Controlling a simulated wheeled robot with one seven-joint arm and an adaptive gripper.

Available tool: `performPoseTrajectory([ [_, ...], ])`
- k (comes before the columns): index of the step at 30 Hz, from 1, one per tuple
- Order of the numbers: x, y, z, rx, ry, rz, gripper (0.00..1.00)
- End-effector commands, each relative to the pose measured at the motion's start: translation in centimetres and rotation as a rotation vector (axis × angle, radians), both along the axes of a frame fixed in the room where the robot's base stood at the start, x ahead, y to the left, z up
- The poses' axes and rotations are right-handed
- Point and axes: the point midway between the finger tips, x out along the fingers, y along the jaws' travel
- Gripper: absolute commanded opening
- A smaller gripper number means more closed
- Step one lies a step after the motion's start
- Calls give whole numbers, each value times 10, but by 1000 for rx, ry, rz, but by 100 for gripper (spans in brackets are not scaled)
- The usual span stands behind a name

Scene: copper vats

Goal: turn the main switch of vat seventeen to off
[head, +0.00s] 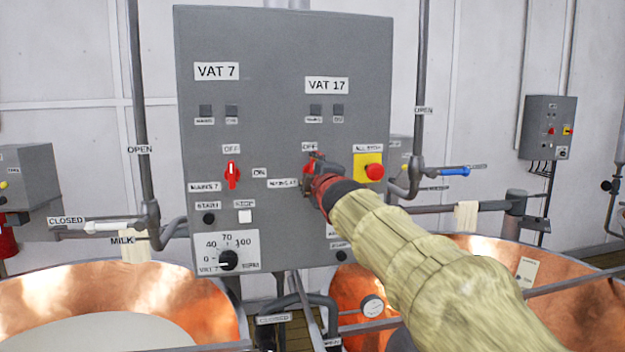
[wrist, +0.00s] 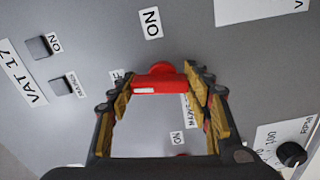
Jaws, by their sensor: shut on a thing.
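The main switch of vat seventeen (wrist: 158,80) is a red handle with a white mark on the grey panel (head: 285,60). My gripper (wrist: 157,90) is shut on this handle, one finger at each end. In the wrist view the handle lies in line with the partly hidden OFF label (wrist: 116,75), its white mark on that label's side. The ON label (wrist: 150,22) is off to the handle's side. In the head view my gripper (head: 318,178) covers most of the switch, below the VAT 17 sign (head: 326,85).
The red vat seven switch (head: 232,174) is left on the same panel. A red stop button on yellow (head: 369,170) is close right of my gripper. Copper vats (head: 225,305) stand below. A pipe with a blue-handled valve (head: 453,171) is at right.

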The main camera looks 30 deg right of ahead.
Motion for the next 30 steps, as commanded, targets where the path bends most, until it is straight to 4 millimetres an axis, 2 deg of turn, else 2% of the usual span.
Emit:
performPoseTrajectory([
  [12, 1, 1, -1, -163, 48, 0, 24],
  [28, 1, 1, -1, -183, 54, 1, 24],
  [29, 1, 1, -1, -183, 54, 1, 51],
  [30, 1, 1, -1, -182, 53, 1, 53],
])
